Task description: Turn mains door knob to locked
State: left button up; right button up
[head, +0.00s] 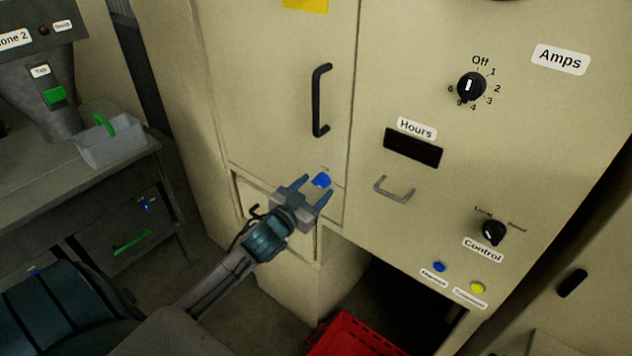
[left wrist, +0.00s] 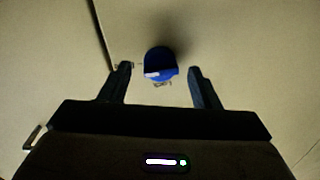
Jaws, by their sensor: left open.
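The mains door knob (head: 321,180) is a small blue knob low on the cream cabinet door (head: 275,110), below the black handle. It also shows in the left wrist view (left wrist: 160,62), with a pale mark on its front edge and small lettering under it. My left gripper (head: 309,186) is open, its two fingers pointing at the door on either side of the knob. In the left wrist view the fingers (left wrist: 160,80) stand apart, with the knob between and slightly beyond their tips. I cannot tell whether they touch it. My right gripper is not in view.
A black door handle (head: 321,100) stands out above the knob. To the right are the Amps dial (head: 471,87), a grey pull handle (head: 393,189) and the Control knob (head: 494,232). A red crate (head: 352,335) sits below. A grey bench (head: 100,165) stands at left.

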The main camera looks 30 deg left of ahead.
pick_arm(q)
jog(key=shift+w, duration=0.7)
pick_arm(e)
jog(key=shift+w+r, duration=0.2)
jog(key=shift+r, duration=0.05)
pick_arm(q)
grip_shut()
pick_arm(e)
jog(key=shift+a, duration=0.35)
